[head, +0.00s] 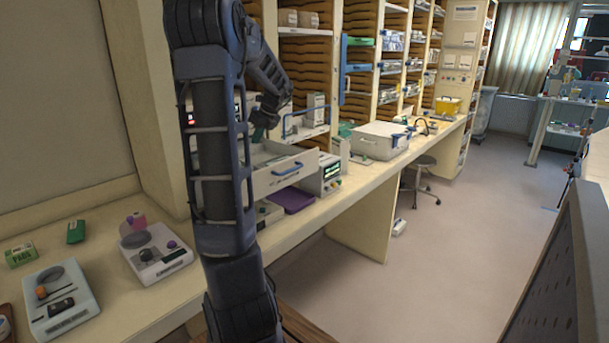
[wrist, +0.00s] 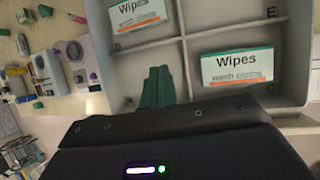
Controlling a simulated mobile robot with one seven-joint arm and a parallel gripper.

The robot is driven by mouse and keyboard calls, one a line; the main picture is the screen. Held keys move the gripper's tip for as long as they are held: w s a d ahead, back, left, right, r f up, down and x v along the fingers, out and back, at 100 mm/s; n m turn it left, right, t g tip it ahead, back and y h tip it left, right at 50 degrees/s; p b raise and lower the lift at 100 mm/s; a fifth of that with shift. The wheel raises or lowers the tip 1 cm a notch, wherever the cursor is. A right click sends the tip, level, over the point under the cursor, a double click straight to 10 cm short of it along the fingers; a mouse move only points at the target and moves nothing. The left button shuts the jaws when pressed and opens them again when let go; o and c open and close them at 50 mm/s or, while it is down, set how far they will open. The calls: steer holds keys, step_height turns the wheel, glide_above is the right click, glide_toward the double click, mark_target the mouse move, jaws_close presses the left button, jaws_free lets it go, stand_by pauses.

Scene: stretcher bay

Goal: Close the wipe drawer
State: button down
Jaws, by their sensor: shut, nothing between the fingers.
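The wipe drawer (head: 268,186) stands pulled out above the counter in the head view, its pale front facing right with a blue bar handle (head: 287,168). In the wrist view I look into its divided inside (wrist: 185,85), where two white, green and orange wipes packs (wrist: 136,14) (wrist: 237,66) lie in separate compartments. My gripper (head: 259,135) is over the open drawer, behind its front panel. Its green fingers (wrist: 157,86) are together and empty in the wrist view. Whether they touch the drawer cannot be told. My arm hides the drawer's left part.
A monitor-like device (head: 325,172) and a purple tray (head: 292,200) stand on the counter (head: 340,195) beside and below the drawer. A white box (head: 380,140) is farther right. Devices (head: 155,252) lie at the left.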

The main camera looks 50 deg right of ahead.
mark_target(253, 159)
steer(key=s+d+r+t+h, duration=0.1)
steer(key=s+d+t, duration=0.25)
steer(key=s, duration=0.65)
steer(key=s+d+r+t, duration=0.1)
steer(key=s+d+t, duration=0.3)
steer(key=s, duration=0.6)
steer(key=s+d+r+t+h, duration=0.1)
steer(key=s+d+t, duration=0.1)
steer(key=s+t, duration=0.5)
step_height(253, 159, down, 17)
steer(key=s+g, duration=0.2)
steer(key=w, duration=1.4)
steer(key=shift+d+r, duration=0.1)
steer(key=shift+d, duration=0.05)
steer(key=shift+w, duration=0.1)
steer(key=w, duration=3.1)
steer(key=shift+w, duration=0.1)
steer(key=shift+w+r, duration=0.1)
steer(key=shift+w, duration=0.3)
